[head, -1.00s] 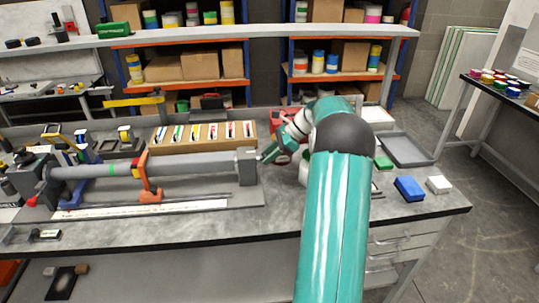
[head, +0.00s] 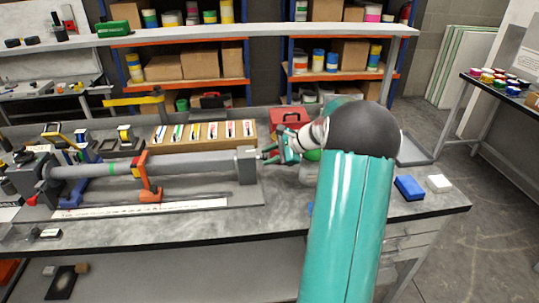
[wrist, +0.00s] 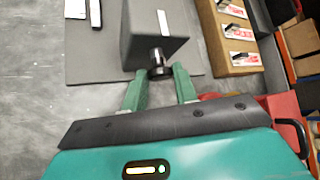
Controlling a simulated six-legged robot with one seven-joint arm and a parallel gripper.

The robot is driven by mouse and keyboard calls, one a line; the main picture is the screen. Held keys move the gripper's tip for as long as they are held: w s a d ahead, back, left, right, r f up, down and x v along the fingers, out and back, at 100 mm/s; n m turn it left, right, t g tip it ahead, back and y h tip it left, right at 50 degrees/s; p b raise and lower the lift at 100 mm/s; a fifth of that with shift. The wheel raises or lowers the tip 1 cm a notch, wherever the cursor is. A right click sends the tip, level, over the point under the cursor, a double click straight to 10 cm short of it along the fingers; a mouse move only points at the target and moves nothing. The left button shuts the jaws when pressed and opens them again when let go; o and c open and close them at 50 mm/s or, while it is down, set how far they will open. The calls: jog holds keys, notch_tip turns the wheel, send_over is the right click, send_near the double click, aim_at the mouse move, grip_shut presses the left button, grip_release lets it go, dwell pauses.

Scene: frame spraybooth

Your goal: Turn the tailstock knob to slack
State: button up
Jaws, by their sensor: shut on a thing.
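The tailstock (head: 247,165) is a grey block at the right end of the long tube fixture on the bench. In the wrist view the tailstock (wrist: 155,30) is a dark grey block with a white strip on top. Its knob (wrist: 158,62) is a short dark metal cylinder on the face toward me. My gripper (wrist: 160,82) has its two green fingers on either side of the knob's end, shut on it. In the head view my gripper (head: 270,155) reaches the tailstock from the right. The knob is mostly hidden there.
A grey tube (head: 200,163) runs left from the tailstock, with an orange clamp (head: 148,180) around it. A box of cards (head: 205,133) stands behind it. A red case (head: 290,117) is behind my gripper. A blue block (head: 408,188) lies at the right.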

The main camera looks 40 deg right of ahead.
jog(key=shift+s+a+f+n+t+h, duration=0.15)
jog(key=shift+n+t+h, duration=0.1)
jog(key=shift+n+t, duration=0.75)
jog(key=shift+s+f+n+t+h, duration=0.1)
jog(key=shift+f+n+t+h, duration=0.15)
jog(key=shift+n+t, duration=0.7)
jog(key=shift+s+a+f+n+t+h, duration=0.1)
jog(key=shift+n+t+h, duration=0.3)
jog(key=shift+t, duration=1.05)
jog(key=o, duration=0.9)
jog(key=shift+o, duration=0.2)
jog(key=v, duration=1.3)
jog(key=shift+s+d, duration=0.15)
jog(key=shift+s, duration=0.25)
